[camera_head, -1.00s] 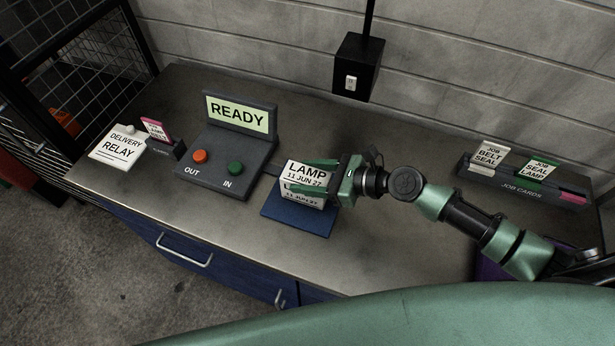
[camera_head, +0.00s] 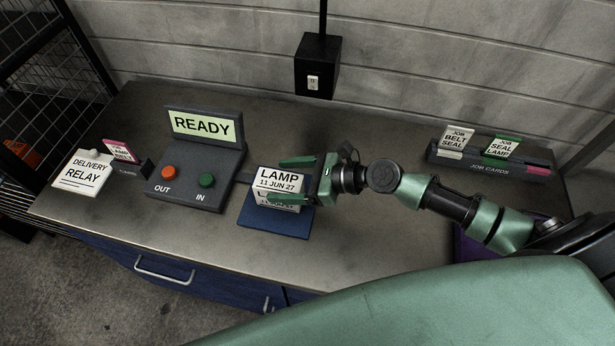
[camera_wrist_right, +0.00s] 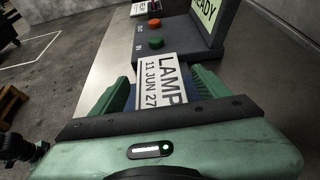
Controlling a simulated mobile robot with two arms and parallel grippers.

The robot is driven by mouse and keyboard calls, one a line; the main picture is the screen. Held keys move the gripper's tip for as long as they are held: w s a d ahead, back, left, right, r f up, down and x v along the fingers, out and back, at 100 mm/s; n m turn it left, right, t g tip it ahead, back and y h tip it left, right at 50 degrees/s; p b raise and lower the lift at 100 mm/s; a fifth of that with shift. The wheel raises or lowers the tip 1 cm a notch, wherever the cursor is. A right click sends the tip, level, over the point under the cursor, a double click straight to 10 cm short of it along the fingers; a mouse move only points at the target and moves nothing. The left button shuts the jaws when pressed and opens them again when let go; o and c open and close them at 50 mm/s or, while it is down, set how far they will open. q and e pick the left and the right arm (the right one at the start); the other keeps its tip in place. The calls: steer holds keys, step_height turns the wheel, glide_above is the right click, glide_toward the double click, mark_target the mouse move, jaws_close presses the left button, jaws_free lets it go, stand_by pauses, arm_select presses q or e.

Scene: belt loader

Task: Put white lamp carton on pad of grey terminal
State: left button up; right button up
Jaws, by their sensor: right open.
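The white lamp carton (camera_head: 279,184), labelled LAMP 11 JUN 27, sits on the blue pad (camera_head: 268,215) joined to the grey terminal (camera_head: 196,184). The terminal shows READY and has an orange OUT button and a green IN button. My right gripper (camera_head: 298,180) is open, its green fingers on either side of the carton's right part. In the right wrist view the carton (camera_wrist_right: 163,82) shows between the two spread fingers (camera_wrist_right: 165,90), ahead of the palm. Whether the fingers touch it I cannot tell. My left gripper is not in view.
A job-card rack (camera_head: 490,166) is at the back right. A black box (camera_head: 316,68) hangs at the wall. The bench between is clear.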

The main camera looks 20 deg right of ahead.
steer(key=b+v, duration=0.3)
steer(key=v, duration=0.7)
steer(key=shift+s+d, duration=0.2)
steer(key=shift+s, duration=0.05)
steer(key=shift+r, duration=0.1)
